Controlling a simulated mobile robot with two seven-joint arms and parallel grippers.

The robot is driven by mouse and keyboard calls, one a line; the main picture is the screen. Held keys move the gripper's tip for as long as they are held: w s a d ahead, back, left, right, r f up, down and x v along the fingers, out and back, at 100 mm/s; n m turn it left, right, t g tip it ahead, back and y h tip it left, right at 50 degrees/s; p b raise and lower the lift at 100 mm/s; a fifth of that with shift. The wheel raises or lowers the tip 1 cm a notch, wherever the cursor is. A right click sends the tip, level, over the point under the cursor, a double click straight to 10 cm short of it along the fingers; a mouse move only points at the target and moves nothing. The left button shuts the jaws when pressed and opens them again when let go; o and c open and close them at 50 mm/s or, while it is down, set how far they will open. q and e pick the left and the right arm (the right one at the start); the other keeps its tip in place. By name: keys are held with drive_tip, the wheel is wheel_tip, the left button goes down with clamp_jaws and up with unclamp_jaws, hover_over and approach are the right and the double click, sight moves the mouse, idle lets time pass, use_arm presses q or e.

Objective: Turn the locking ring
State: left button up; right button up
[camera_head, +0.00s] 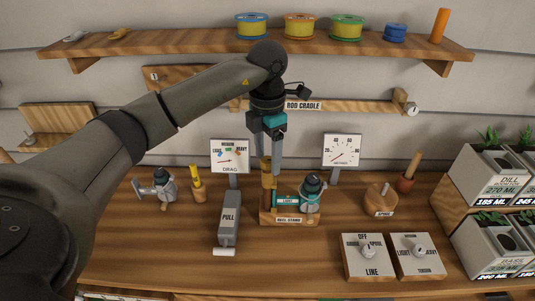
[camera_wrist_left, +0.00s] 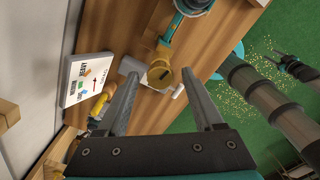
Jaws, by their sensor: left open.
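A reel stand (camera_head: 289,219) on the bench holds a teal and grey reel (camera_head: 310,195). On its left end stands a brass-coloured part (camera_head: 267,178), which I take for the locking ring. It also shows in the left wrist view, as a brass ring (camera_wrist_left: 161,74) on the teal reel (camera_wrist_left: 190,5). My left gripper (camera_head: 272,166) points down over the brass part in the head view. In the wrist view its two fingers (camera_wrist_left: 160,92) are apart, one on each side of the brass ring, with visible gaps.
A PULL scale (camera_head: 228,221) and DRAG gauge (camera_head: 230,157) stand left of the stand; another dial (camera_head: 342,150) stands behind right. A shelf with spools (camera_head: 251,27) hangs above.

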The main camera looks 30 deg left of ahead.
use_arm(q)
clamp_jaws()
idle(0.4)
drive_tip(key=shift+n, duration=0.3)
drive_tip(key=n+p, duration=0.1)
drive_tip(key=n, duration=0.3)
drive_tip(key=shift+r, duration=0.1)
drive_tip(key=n+p, duration=0.1)
drive_tip(key=n, duration=0.4)
drive_tip(key=n+p, duration=0.2)
drive_tip(key=n, duration=0.3)
drive_tip(key=shift+w+n, duration=0.1)
drive_tip(key=shift+n, duration=0.3)
drive_tip(key=shift+n+p, duration=0.65)
drive_tip(key=shift+n, duration=1.65)
